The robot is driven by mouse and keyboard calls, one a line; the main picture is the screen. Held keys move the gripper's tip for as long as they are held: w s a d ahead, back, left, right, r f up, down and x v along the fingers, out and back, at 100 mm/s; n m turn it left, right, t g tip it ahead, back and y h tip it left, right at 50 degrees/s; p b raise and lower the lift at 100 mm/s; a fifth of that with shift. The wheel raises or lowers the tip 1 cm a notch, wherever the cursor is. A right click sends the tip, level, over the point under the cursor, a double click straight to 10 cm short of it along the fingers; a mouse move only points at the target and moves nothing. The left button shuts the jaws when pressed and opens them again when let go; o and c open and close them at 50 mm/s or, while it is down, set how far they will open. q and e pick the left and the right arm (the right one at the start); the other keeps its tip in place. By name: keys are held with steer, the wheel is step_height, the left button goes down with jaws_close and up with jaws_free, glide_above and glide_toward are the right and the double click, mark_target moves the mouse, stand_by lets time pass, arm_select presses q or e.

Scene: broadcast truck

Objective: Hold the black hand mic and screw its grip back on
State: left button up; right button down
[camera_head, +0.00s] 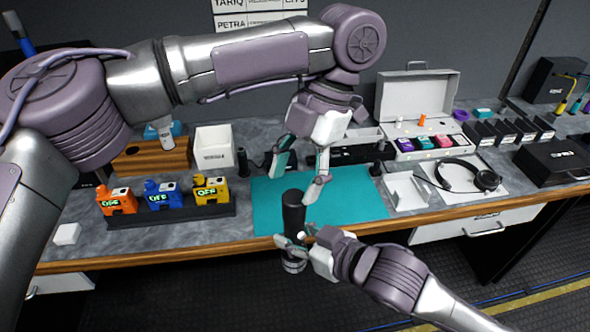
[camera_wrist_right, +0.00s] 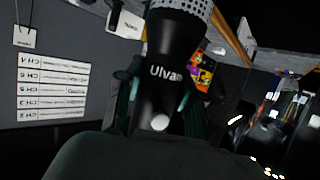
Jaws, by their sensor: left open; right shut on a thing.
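The black hand mic (camera_head: 293,215) is held upright in front of the bench's front edge, grille end down. Its silver mesh grille also shows in the right wrist view (camera_wrist_right: 182,14), beside the lettering "Ulvan" on the black body. My right gripper (camera_head: 297,242) is shut on the mic's body, just above the grille; its fingers flank the body in the wrist view (camera_wrist_right: 160,103). My left gripper (camera_head: 299,172) is open and empty, pointing down above the mic's upper black end. I cannot tell where the grip joins the body.
A teal mat (camera_head: 265,215) lies on the bench behind the mic. Orange, blue and yellow packs (camera_head: 162,196) stand in a black tray at left. A headset (camera_head: 467,175), a white holder (camera_head: 406,190) and an open case (camera_head: 417,95) are at right. Small black cylinders stand behind the mat.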

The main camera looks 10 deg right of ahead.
arm_select(q)
steer(key=n, duration=0.7)
steer(key=shift+w+a+h, duration=0.1)
steer(key=shift+h, duration=0.2)
steer(key=n, duration=0.5)
steer(key=shift+t+h, duration=0.3)
steer(key=n, duration=0.5)
steer(key=shift+r, duration=0.15)
steer(key=n, duration=0.5)
steer(key=shift+r+t+h, duration=0.1)
steer(key=shift+t+h, duration=0.2)
steer(key=shift+h, duration=0.1)
steer(key=n, duration=0.4)
steer(key=shift+n, duration=0.3)
steer(key=n+h, duration=0.1)
steer(key=n, duration=0.4)
steer(key=shift+r, duration=0.2)
steer(key=n, duration=0.4)
steer(key=shift+r+n+t, duration=0.1)
steer(key=shift+n+t, duration=0.2)
steer(key=n, duration=0.5)
steer(key=shift+r+n+h, duration=0.2)
steer(key=shift+n+h, duration=0.2)
